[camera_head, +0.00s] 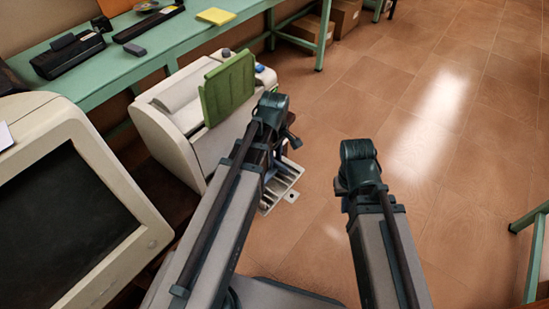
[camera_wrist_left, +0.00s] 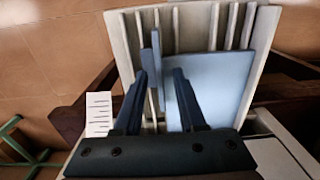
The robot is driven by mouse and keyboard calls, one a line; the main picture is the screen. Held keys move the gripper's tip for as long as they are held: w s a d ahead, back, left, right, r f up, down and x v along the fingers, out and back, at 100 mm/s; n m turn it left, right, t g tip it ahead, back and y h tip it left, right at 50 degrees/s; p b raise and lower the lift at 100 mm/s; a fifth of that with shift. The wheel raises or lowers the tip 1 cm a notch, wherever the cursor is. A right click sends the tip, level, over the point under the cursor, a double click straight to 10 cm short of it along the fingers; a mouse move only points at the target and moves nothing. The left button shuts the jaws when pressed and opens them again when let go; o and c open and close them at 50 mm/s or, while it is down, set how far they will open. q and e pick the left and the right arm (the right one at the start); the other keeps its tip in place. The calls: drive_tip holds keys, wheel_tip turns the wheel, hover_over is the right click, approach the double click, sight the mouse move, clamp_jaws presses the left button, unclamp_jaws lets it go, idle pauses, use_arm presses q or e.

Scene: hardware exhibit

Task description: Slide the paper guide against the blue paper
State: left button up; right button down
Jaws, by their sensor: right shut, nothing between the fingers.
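The blue paper (camera_wrist_left: 222,82) lies on the ribbed tray in the left wrist view. The paper guide (camera_wrist_left: 156,68), a thin upright blue-grey plate, stands just left of the paper's left edge. Their exact gap is hard to tell. My left gripper (camera_wrist_left: 160,74) is open, its fingers on either side of the guide; contact is unclear. In the head view my left gripper (camera_head: 282,140) is over the tray (camera_head: 284,186), and the arm hides the paper and guide. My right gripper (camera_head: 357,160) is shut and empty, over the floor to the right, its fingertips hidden.
The tray belongs to a beige printer (camera_head: 172,118) with a raised green panel (camera_head: 230,88). A beige monitor (camera_head: 150,240) stands at left. A green table (camera_head: 90,82) runs behind with devices on it. Open floor lies right; a green frame (camera_head: 536,255) stands at the right edge.

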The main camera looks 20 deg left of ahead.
use_arm(q)
wheel_tip(320, 180, up, 14)
drive_tip(key=p, duration=1.3)
drive_tip(key=shift+p, duration=0.35)
use_arm(e)
wheel_tip(320, 180, up, 14)
use_arm(q)
drive_tip(key=shift+f, duration=0.2)
use_arm(e)
drive_tip(key=shift+f, duration=0.15)
